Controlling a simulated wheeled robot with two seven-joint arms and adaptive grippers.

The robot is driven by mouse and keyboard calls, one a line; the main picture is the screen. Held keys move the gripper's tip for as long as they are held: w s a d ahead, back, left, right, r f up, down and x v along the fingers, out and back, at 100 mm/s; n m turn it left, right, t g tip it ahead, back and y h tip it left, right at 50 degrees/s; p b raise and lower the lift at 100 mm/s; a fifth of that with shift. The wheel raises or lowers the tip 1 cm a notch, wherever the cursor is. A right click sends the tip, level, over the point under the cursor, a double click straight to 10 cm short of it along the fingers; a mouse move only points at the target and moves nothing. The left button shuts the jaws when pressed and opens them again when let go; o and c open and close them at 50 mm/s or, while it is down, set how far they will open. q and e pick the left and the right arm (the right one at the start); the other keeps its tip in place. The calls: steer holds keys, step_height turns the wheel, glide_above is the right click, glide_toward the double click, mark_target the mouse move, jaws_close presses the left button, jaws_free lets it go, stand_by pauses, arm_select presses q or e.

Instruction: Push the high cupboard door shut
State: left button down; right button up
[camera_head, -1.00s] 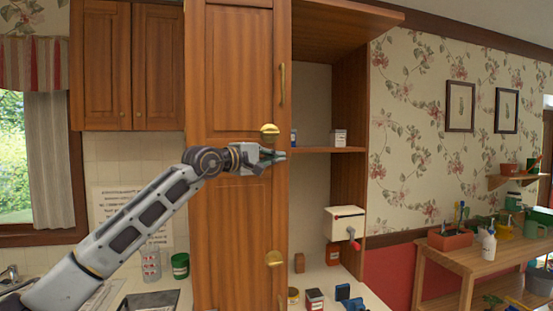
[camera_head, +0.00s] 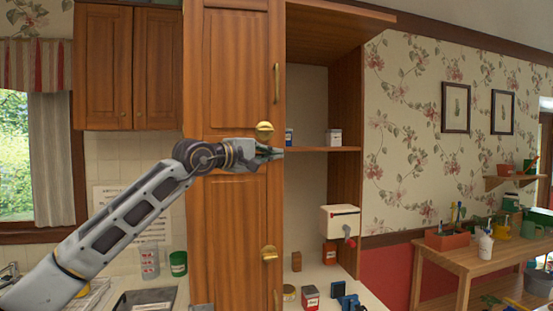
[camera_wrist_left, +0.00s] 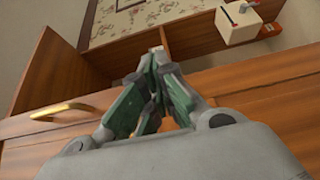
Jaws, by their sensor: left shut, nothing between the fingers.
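The tall wooden cupboard door (camera_head: 229,60) stands in the middle of the head view, with an upright brass handle (camera_head: 277,83) near its right edge. To its right the cupboard interior (camera_head: 307,95) is exposed, with a shelf and several small items. My left gripper (camera_head: 281,152) is shut and empty across the door front, its tips at the door's right edge, below the handle. In the left wrist view the closed fingers (camera_wrist_left: 158,60) show over the wood, with the brass handle (camera_wrist_left: 62,110) to their left. I cannot tell whether they touch the door. My right gripper is out of view.
Brass fittings (camera_head: 265,130) sit along the door's right side. A wooden panel (camera_head: 330,20) juts out above. A wooden bench (camera_head: 470,258) stands at the right.

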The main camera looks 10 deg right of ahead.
arm_select(q)
steer(key=s+b, duration=0.3)
steer(key=s, duration=0.5)
steer(key=shift+s+d, duration=0.2)
steer(key=shift+d, duration=0.05)
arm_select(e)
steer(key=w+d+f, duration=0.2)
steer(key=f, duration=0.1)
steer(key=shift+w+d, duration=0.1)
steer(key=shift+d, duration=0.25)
